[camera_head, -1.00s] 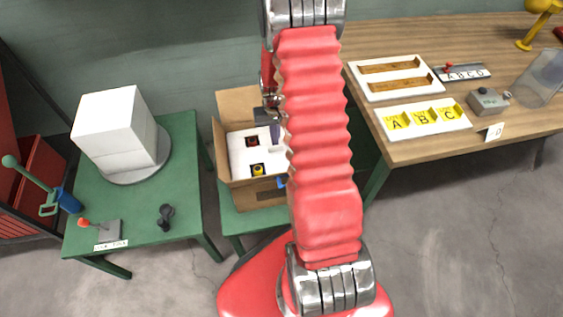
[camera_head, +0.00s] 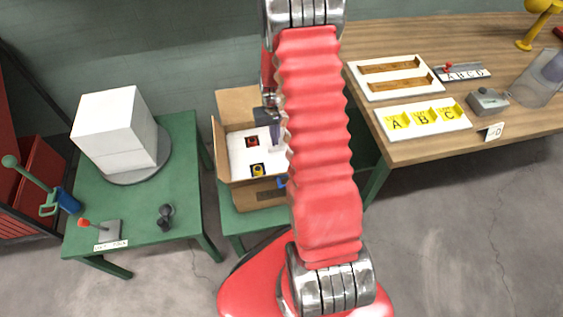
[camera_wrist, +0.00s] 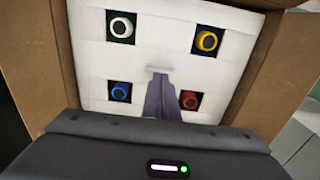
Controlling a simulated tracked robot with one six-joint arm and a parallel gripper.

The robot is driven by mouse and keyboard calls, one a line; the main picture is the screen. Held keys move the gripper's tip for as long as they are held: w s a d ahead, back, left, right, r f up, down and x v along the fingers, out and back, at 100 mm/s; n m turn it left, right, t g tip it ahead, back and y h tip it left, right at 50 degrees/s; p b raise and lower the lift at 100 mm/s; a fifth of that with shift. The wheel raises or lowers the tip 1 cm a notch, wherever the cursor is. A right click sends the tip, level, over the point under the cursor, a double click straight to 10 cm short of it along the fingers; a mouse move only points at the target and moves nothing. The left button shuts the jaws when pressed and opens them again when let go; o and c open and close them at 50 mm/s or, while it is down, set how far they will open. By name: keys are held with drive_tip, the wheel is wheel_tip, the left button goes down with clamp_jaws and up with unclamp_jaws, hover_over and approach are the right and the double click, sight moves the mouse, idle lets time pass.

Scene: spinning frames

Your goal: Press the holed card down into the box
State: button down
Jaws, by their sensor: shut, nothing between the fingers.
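The holed card (camera_wrist: 148,55) is white and lies inside the open cardboard box (camera_wrist: 262,75). Rings show in its square holes in the wrist view: white (camera_wrist: 121,27), yellow (camera_wrist: 206,41), blue (camera_wrist: 119,91) and red (camera_wrist: 189,100). My gripper (camera_wrist: 160,76) is shut and empty, its fingertips over the middle of the card. I cannot tell whether they touch it. In the head view the box (camera_head: 250,97) stands with its flaps open, and the card (camera_head: 238,150) shows inside, partly hidden by my gripper (camera_head: 276,146) and arm.
The box stands on a low green table. A green table (camera_head: 185,200) at left holds a white block (camera_head: 118,125) on a round base and a red-knobbed lever. A wooden table (camera_head: 420,45) at right holds white lettered trays, a grey device and a clear container.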

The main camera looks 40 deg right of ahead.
drive_tip(key=shift+f, duration=1.65)
drive_tip(key=shift+r, duration=0.15)
drive_tip(key=shift+r, duration=3.9)
drive_tip(key=shift+s, duration=0.1)
drive_tip(key=s+a+r+n+t, duration=0.1)
drive_tip(key=s+a+r+t, duration=0.1)
drive_tip(key=s+a+r, duration=0.4)
drive_tip(key=s+a+r+n+t, duration=0.1)
drive_tip(key=s+a+r, duration=0.5)
drive_tip(key=r, duration=0.8)
drive_tip(key=s+a+r+n+t, duration=0.2)
drive_tip(key=s+a+r, duration=0.4)
drive_tip(key=a+r, duration=0.4)
drive_tip(key=shift+a+r+n+t, duration=0.3)
drive_tip(key=shift+a+r+n, duration=0.1)
drive_tip(key=shift+a+n, duration=0.25)
